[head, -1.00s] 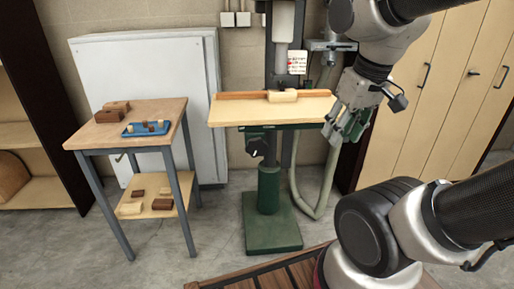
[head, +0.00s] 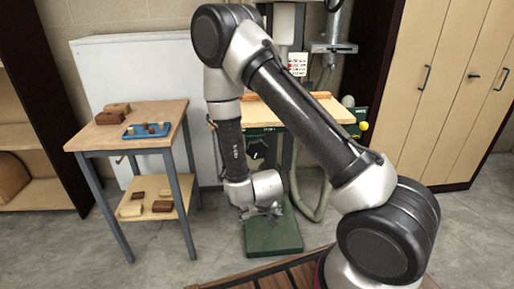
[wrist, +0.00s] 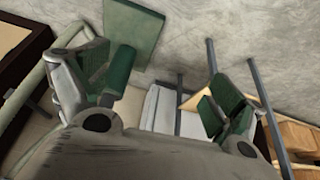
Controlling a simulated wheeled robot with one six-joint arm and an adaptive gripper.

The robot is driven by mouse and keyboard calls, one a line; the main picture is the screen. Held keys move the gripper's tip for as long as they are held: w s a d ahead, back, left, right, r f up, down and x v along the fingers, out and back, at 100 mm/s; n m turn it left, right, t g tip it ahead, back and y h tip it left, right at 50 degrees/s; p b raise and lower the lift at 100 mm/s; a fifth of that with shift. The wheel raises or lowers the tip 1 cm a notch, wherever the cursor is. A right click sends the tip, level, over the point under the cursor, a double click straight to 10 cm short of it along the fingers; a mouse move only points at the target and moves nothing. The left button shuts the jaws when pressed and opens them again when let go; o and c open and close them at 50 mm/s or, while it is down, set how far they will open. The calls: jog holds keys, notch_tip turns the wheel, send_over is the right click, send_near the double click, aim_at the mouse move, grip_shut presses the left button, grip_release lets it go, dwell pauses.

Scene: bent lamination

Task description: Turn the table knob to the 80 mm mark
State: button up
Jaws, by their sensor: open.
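The table knob (head: 258,150) is a dark dial with a small white pointer, on the green machine just below the wooden work table (head: 316,108). It shows between my arm links in the head view. The scale marks are too small to read. My gripper (head: 268,212) hangs below the knob, in front of the green column, apart from both. In the wrist view my gripper (wrist: 165,88) is open, with green-padded fingers wide apart and nothing between them. I cannot see the knob in the wrist view.
The machine's green base plate (head: 273,240) stands on the concrete floor. A small side table (head: 100,140) with a blue tray (head: 146,130) and wooden blocks stands to the left. Tall cabinets (head: 450,80) stand right. A pale hose (head: 318,200) loops down beside the column.

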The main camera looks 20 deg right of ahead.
jog(key=w+d+r+m+t+h, duration=0.1)
jog(key=w+d+r+t+h, duration=0.15)
jog(key=w+t, duration=0.25)
jog(key=m+t, duration=0.2)
jog(key=t, duration=0.6)
send_near(258, 150)
jog(key=shift+h, duration=0.35)
jog(key=x, duration=0.4)
jog(key=shift+w+a+r, duration=0.15)
jog(key=shift+w+a, duration=0.05)
jog(key=shift+w, duration=0.1)
jog(key=x, duration=0.7)
jog(key=shift+w, duration=0.35)
jog(key=c, duration=1)
